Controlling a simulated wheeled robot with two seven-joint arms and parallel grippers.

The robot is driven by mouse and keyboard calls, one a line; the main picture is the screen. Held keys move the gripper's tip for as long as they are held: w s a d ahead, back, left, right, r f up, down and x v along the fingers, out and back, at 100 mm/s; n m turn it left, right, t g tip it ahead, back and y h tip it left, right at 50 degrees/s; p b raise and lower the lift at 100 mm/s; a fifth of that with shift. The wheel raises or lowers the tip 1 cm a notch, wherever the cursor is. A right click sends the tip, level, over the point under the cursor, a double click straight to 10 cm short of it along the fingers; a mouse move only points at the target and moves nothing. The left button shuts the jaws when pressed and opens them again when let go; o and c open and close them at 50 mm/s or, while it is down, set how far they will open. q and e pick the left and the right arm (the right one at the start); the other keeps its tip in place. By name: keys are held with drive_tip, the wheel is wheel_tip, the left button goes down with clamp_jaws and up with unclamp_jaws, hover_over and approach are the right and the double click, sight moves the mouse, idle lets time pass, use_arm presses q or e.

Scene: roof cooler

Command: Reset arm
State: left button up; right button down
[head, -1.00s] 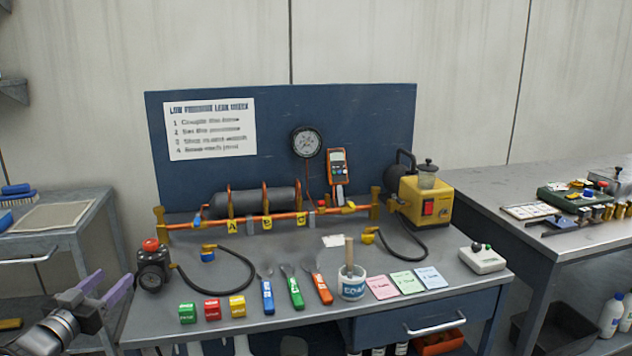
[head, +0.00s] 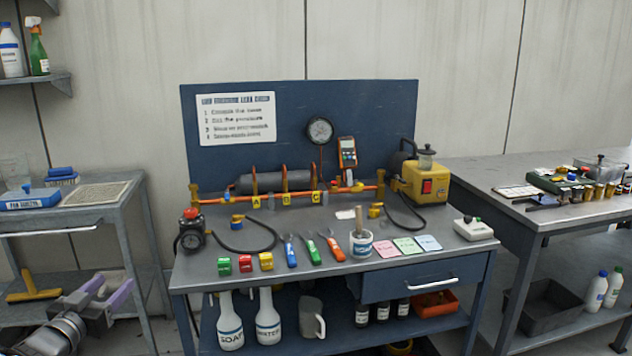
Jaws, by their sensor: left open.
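My left gripper (head: 104,300) shows at the lower left in the head view. Its two purple-grey fingers are apart, with nothing between them. It is in front of the left side table, to the left of the workbench (head: 215,266) and apart from it. My right gripper is not in view. The bench carries a copper pipe rig (head: 290,196) with yellow letter tags, a round gauge (head: 320,130), an orange meter (head: 347,153), a yellow pump (head: 426,184) and a black regulator with a red knob (head: 191,236).
A side table (head: 105,193) stands left, another table (head: 500,172) right.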

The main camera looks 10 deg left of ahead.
use_arm(q)
drive_tip(key=s+d+f+n+g, duration=0.1)
drive_tip(key=s+d+f+g, duration=0.15)
drive_tip(key=d+f, duration=0.55)
drive_tip(key=s+d+f+n+g, duration=0.1)
drive_tip(key=d+f+g, duration=0.25)
drive_tip(key=f, duration=0.85)
drive_tip(key=s+d+f+n+g, duration=0.1)
drive_tip(key=s+d+f+g, duration=0.1)
drive_tip(key=d+f, duration=0.6)
drive_tip(key=s+d+f+g+h, duration=0.25)
drive_tip(key=s+d+f, duration=0.25)
drive_tip(key=s+d, duration=0.35)
drive_tip(key=s+d+f+m+g+h, duration=0.1)
drive_tip(key=s+d+f+g, duration=0.2)
drive_tip(key=s+d+f, duration=0.45)
drive_tip(key=s+d+f+g+h, duration=0.2)
drive_tip(key=s+d+f+g, duration=0.15)
drive_tip(key=s+d, duration=0.6)
wheel_tip(320, 180, up, 13)
drive_tip(key=p, duration=1.3)
drive_tip(key=shift+s+a, duration=0.25)
drive_tip(key=shift+a, duration=0.05)
drive_tip(key=shift+f, duration=0.15)
